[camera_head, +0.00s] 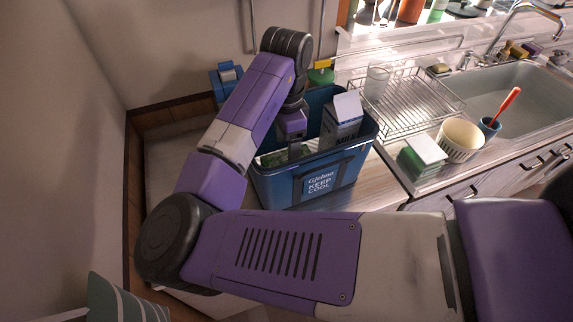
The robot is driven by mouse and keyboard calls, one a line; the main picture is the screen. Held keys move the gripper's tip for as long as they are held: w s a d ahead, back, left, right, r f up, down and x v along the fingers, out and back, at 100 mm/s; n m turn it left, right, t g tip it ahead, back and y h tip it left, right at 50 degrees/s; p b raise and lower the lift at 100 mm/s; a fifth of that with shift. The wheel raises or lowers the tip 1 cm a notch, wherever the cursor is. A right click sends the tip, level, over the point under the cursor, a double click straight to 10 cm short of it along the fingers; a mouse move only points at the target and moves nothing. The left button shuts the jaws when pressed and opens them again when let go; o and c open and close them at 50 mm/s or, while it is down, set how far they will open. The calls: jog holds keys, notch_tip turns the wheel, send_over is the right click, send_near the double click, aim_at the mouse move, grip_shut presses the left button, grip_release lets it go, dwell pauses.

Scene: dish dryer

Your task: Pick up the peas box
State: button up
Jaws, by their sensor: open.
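My gripper (295,150) points down into the blue cooler box (322,183) marked "KEEP COOL". It is open, with its fingertips partly hidden by the cooler and the arm. Something green (273,159) lies low inside the cooler beside the gripper; it may be the peas box, but no label can be read. I cannot tell whether the fingers are around it or beside it. A green box with a white top (421,157) stands on the counter right of the cooler; its label cannot be read either.
A milk carton (341,119) stands in the cooler, right of my gripper. A wire dish rack (412,101) with a glass (377,82) is behind. Walls close off the left.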

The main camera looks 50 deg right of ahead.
notch_tip(320, 180, down, 5)
jog(key=shift+r+p, duration=0.1)
jog(key=shift+p, duration=0.25)
grip_shut()
